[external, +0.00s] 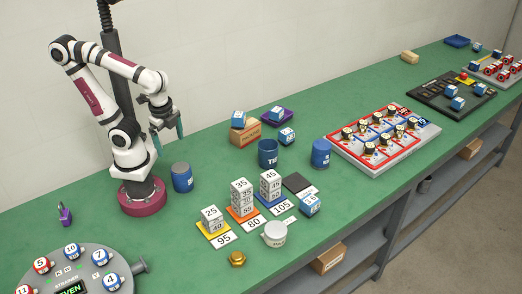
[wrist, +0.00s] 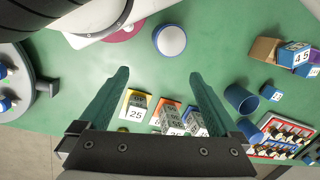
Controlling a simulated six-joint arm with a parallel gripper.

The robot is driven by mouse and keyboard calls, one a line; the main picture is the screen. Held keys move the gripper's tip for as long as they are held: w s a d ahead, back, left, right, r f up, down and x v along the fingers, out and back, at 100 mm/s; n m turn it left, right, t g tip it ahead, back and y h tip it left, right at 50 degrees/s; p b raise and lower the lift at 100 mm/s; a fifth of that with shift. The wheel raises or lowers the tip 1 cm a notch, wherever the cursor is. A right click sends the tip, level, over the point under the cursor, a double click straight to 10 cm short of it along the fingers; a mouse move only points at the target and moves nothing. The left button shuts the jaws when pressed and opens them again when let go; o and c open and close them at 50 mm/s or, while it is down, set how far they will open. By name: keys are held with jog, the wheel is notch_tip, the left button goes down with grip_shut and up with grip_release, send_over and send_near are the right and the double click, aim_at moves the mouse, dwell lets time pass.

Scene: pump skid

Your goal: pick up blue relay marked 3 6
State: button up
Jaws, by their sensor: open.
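Blue-and-white relay cubes stand about the green bench. One (external: 310,205), at the bench's front beside the number cards, seems to read 3 6, though the print is small. I cannot pick it out in the wrist view. My gripper (external: 168,130) is raised above the bench at the back left, well away from that cube. In the wrist view its two teal fingers (wrist: 158,76) are spread wide with nothing between them but bench and number stacks farther below.
Number stacks (external: 241,198) stand between my arm and that cube. A blue cup (external: 268,153), blue cans (external: 182,177) and a grey knobbed can (external: 274,233) stand nearby. Other relays sit on a brown box (external: 246,132) and purple stand (external: 278,119). A component tray (external: 384,140) lies right.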

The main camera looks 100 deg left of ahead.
jog(key=m+t+y, duration=0.9)
jog(key=m, duration=1.1)
send_over(309, 201)
jog(key=s+d, duration=0.9)
jog(key=d, duration=0.1)
jog(key=f, duration=1.2)
jog(key=shift+s+d, duration=0.2)
jog(key=x, duration=1)
jog(key=f+x, duration=0.1)
jog(key=x, duration=0.4)
jog(key=shift+w+f, duration=0.25)
jog(key=shift+w, duration=0.05)
jog(key=shift+d, duration=0.1)
grip_shut()
